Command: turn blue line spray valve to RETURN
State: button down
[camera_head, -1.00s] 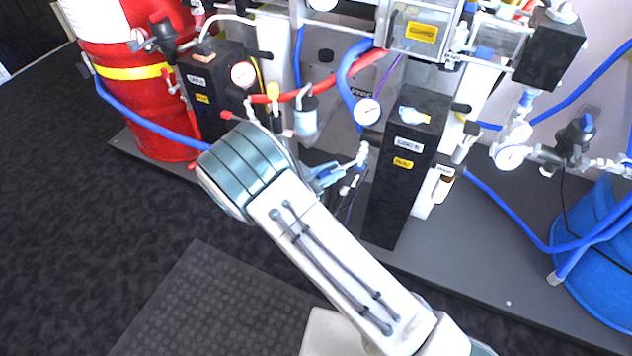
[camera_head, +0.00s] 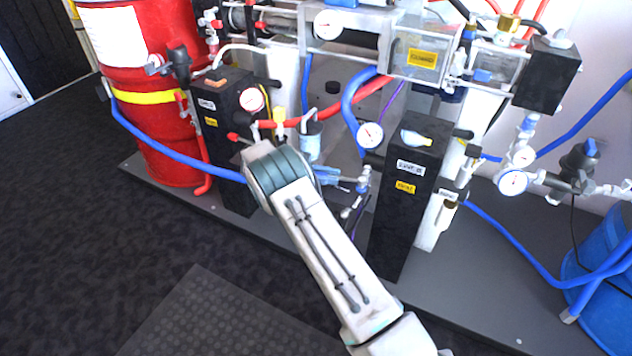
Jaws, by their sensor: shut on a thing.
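The small valve (camera_head: 363,182) of the blue line sits at the centre of the machine, between the two black blocks, below a round gauge. My gripper (camera_head: 343,180) reaches it from the left, past my arm's wrist, and is shut on its handle. The jaws and handle are small and partly hidden, so the handle's exact angle and any RETURN marking cannot be read.
A black block (camera_head: 408,200) with labels stands close to the right of the valve. Another black block (camera_head: 228,110) and a red drum (camera_head: 150,60) stand to the left. A gauge (camera_head: 369,135) and blue and red hoses crowd the space above. Floor in front is clear.

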jog(key=shift+w+d+g, duration=0.1)
jog(key=shift+w+g, duration=0.05)
jog(key=shift+g, duration=0.15)
jog(key=c, duration=1.3)
grip_release()
